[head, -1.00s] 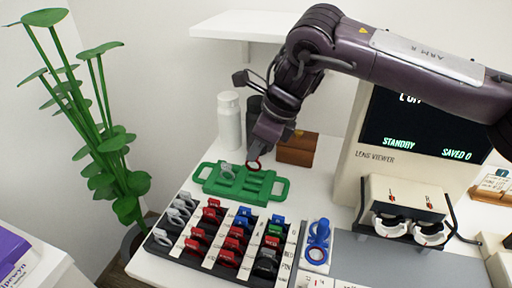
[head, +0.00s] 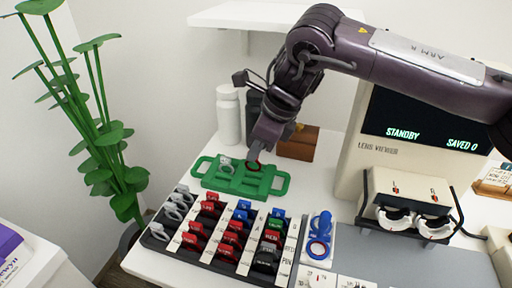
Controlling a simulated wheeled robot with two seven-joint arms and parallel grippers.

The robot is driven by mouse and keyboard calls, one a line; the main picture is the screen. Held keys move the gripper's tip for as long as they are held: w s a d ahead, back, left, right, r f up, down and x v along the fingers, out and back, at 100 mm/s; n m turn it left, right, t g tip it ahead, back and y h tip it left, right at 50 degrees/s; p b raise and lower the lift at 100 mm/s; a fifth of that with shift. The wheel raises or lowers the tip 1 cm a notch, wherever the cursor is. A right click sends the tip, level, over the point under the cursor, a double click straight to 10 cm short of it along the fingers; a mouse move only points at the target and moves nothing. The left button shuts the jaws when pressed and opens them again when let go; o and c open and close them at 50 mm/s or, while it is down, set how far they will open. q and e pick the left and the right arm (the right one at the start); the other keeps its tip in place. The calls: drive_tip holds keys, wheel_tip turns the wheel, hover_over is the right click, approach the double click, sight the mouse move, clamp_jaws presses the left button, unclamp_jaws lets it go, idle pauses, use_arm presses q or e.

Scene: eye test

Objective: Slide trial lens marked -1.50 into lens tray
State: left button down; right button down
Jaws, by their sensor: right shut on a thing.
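A clear, pale-rimmed lens (head: 226,164) stands in the left part of the tray. My left gripper is not in view.
A black lens rack (head: 211,257) with several grey, red, blue, green and black lenses stands in front of the tray. A blue lens holder (head: 319,235) is to its right. Behind are a white bottle (head: 228,115), a brown box (head: 298,143) and the lens viewer (head: 362,160).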

drive_tip(key=shift+f, duration=0.2)
idle(0.4)
drive_tip(key=shift+f, duration=0.5)
drive_tip(key=shift+f, duration=0.4)
drive_tip(key=shift+f+b, duration=0.4)
drive_tip(key=shift+f, duration=0.05)
drive_tip(key=c, duration=1.5)
unclamp_jaws()
